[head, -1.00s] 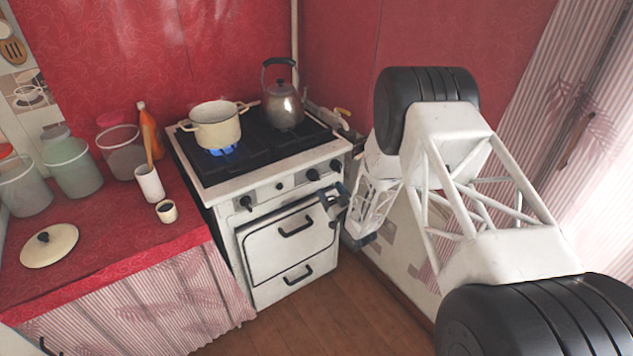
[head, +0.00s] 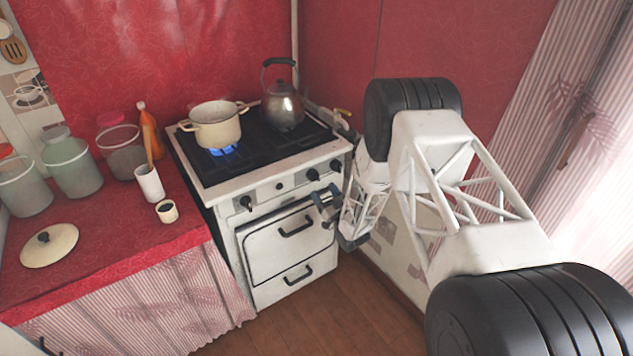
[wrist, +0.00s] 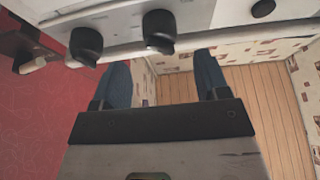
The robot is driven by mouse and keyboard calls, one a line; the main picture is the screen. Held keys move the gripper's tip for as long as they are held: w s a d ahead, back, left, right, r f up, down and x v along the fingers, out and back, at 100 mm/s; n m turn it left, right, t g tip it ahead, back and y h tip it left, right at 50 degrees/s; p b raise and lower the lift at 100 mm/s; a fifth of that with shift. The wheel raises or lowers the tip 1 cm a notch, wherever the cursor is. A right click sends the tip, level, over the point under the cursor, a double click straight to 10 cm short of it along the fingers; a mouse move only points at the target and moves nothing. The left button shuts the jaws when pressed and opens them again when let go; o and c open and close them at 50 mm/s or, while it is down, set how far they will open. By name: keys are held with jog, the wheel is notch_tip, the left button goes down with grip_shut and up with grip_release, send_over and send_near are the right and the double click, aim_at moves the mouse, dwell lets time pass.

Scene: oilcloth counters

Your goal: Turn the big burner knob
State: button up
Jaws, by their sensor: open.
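The stove's front panel has a black knob (head: 246,203) at the left and two black knobs at the right, an inner one (head: 312,174) and an outer one (head: 336,166). I cannot tell by size which one is the big burner knob. My gripper (head: 322,200) is open and empty, just below and in front of the right pair. In the wrist view, the gripper (wrist: 162,58) has its blue-grey fingers spread. The inner knob (wrist: 158,30) appears between and beyond the fingertips, apart from them. The outer knob (wrist: 86,45) lies left of them.
A cream pot (head: 217,128) stands over a blue flame (head: 223,151); a kettle (head: 284,108) stands at the back right. The oven door handle (head: 297,228) juts out below the panel. The red counter (head: 110,215) is at left. Wooden floor (head: 290,318) is clear in front.

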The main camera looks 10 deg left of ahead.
aim_at(316, 180)
jog(key=shift+x, duration=2.75)
jog(key=shift+f, duration=0.1)
jog(key=c, duration=0.9)
